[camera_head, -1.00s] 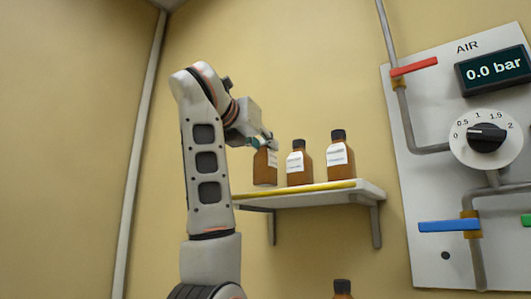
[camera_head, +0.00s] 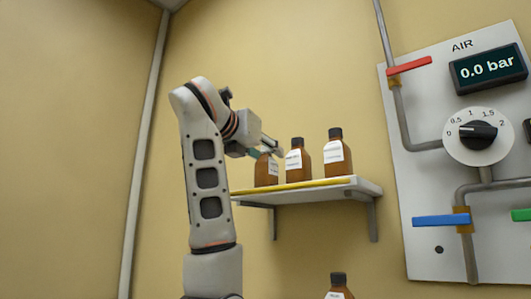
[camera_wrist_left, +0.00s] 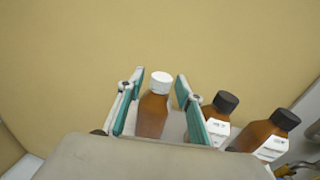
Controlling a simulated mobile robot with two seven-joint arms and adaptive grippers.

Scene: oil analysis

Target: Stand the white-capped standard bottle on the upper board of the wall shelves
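The white-capped standard bottle (camera_wrist_left: 152,116) is brown glass and stands upright between my left fingers in the left wrist view. In the head view its brown body (camera_head: 264,172) is at the left end of the upper board (camera_head: 330,189), and its cap is hidden by my gripper. My left gripper (camera_wrist_left: 160,77) is open around the bottle, with one teal-padded finger on each side and a visible gap at the right finger. In the head view the left gripper (camera_head: 273,147) is at the bottle's top. My right gripper is not in view.
Two black-capped brown bottles (camera_head: 297,163) (camera_head: 334,155) stand on the same board, right of the white-capped one. Another black-capped bottle (camera_head: 339,287) is below. An air panel (camera_head: 425,180) with valves and a dial is at the right. The wall above the shelf is bare.

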